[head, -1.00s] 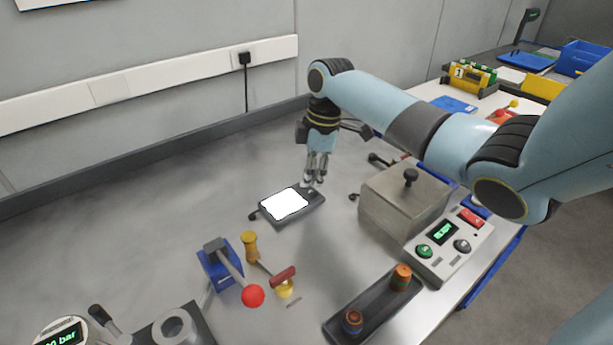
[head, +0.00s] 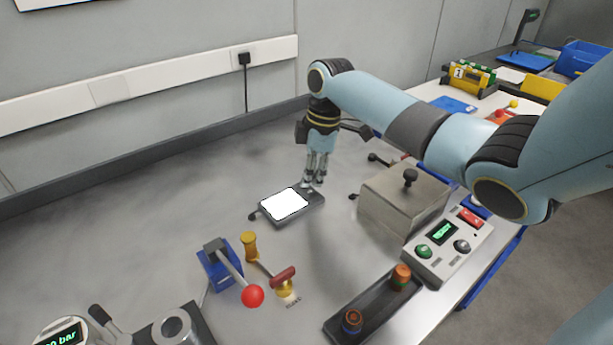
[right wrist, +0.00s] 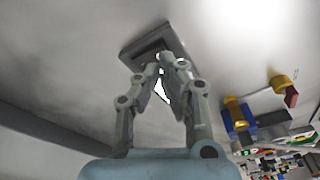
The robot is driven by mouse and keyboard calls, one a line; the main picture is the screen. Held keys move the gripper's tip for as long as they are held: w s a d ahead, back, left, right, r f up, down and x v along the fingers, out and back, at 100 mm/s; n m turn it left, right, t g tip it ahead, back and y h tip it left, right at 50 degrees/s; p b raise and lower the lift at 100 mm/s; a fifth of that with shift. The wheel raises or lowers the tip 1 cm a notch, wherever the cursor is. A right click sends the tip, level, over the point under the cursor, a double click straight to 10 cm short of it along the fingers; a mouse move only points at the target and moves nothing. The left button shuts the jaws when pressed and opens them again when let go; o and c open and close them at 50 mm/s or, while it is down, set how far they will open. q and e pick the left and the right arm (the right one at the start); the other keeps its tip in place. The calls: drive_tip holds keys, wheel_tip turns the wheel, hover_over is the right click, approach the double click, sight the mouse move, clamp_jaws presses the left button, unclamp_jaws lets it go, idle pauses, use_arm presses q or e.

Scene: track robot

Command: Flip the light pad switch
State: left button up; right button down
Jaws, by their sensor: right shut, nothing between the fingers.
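The light pad (head: 284,204) lies on the grey bench, a dark slab with a bright white lit panel. My right gripper (head: 314,183) points down at the pad's right end, where the switch seems to be; its fingertips hide most of that spot. The fingers are shut with nothing between them. In the right wrist view the closed fingertips (right wrist: 165,62) overlap the dark pad (right wrist: 150,42). I cannot tell whether they touch it. My left gripper is not in view.
A steel box with a black knob (head: 400,200) stands right of the pad. A blue lever block with a red ball (head: 220,265) and a yellow-and-red handled part (head: 283,280) stand in front. A control box (head: 450,245) and a dark tray (head: 375,312) lie front right. The bench left of the pad is clear.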

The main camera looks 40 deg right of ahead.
sight(311, 191)
drive_tip(key=shift+f+b, duration=0.65)
drive_tip(key=shift+f, duration=0.45)
idle(0.7)
wheel_tip(311, 191, up, 7)
drive_tip(key=p, duration=0.8)
idle(0.3)
